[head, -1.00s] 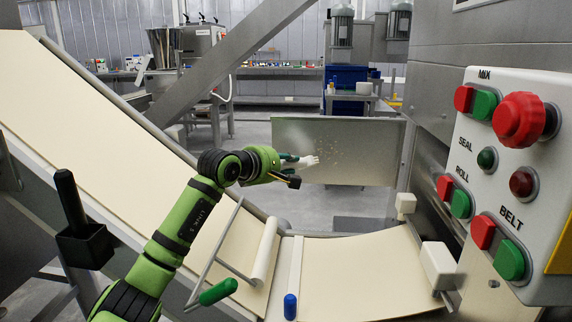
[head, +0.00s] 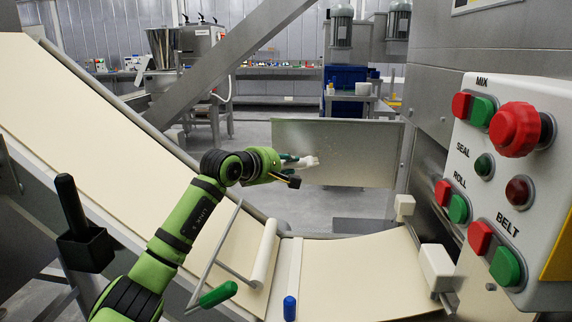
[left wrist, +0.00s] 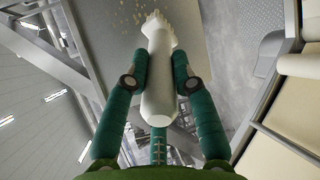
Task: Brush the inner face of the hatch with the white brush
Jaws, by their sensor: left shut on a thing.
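The hatch (head: 365,152) is a flat grey metal panel hanging open beyond the belt in the head view. A few pale specks show on its face near the brush. My left gripper (head: 290,160) is in front of the panel's left part. In the left wrist view its green fingers (left wrist: 159,78) are shut on the handle of the white brush (left wrist: 158,96), with the bristles pointing away toward the panel. The brush head (head: 309,162) also shows in the head view, at the hatch face; contact is hard to tell. More pale specks (left wrist: 128,18) show beside the bristles. My right gripper is not in view.
A control panel (head: 500,250) with red and green buttons stands at the right. A dough sheet (head: 90,110) runs down the left to a roller (head: 264,252) with a green-handled bar (head: 218,294). A black holder (head: 85,247) sits at the left. A grey diagonal beam (head: 225,60) crosses behind.

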